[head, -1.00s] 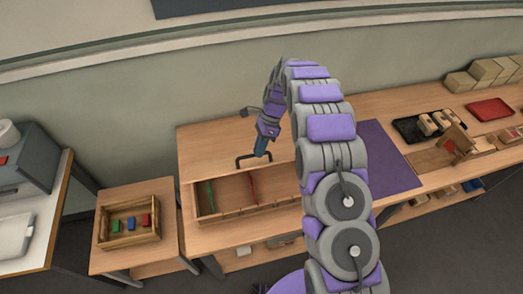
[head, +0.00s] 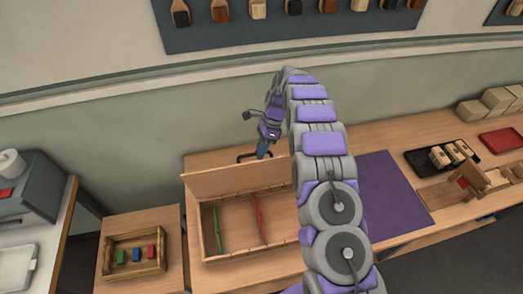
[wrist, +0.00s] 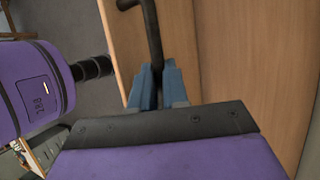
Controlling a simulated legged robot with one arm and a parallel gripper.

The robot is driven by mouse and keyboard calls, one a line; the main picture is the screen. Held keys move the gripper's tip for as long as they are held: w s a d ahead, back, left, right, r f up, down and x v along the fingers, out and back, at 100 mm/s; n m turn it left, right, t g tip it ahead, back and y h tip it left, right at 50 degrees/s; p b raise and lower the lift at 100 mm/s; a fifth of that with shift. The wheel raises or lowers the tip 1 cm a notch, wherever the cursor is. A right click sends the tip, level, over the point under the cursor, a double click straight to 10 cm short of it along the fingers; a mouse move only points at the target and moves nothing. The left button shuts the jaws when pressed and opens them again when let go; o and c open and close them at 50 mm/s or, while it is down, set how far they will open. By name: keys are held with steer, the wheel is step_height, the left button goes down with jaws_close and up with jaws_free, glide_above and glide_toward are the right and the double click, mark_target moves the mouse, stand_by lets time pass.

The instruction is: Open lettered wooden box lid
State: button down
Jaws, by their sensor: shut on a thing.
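The wooden box (head: 255,256) sits on the long bench in the head view, its interior showing with one green and one red strip across it. Its lid (head: 230,181) stands raised at the box's back edge, steeply upright. I cannot see any letters on it. My gripper (head: 262,153) is at the lid's top edge. Its blue fingers (wrist: 157,88) are shut on the dark handle (wrist: 153,35) of the lid. The wood of the lid (wrist: 245,60) fills much of the wrist view. My arm hides the box's right end.
A low wooden tray (head: 107,262) with three coloured blocks stands on a side table at left. A purple mat (head: 390,190) lies right of my arm. A black tray (head: 425,162), a red tray (head: 503,140) and cartons (head: 497,97) stand further right. A brush board (head: 290,32) hangs behind.

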steer(key=shift+f, duration=0.3)
steer(key=c, duration=1.5)
jaws_free()
steer(key=o, duration=0.4)
steer(key=shift+w+a, duration=0.15)
steer(key=shift+w, duration=0.1)
steer(key=shift+s, duration=0.1)
steer(key=shift+r, duration=0.1)
steer(key=p+v, duration=0.6)
steer(key=v, duration=0.6)
steer(key=shift+a+p, duration=0.1)
steer(key=shift+p, duration=0.2)
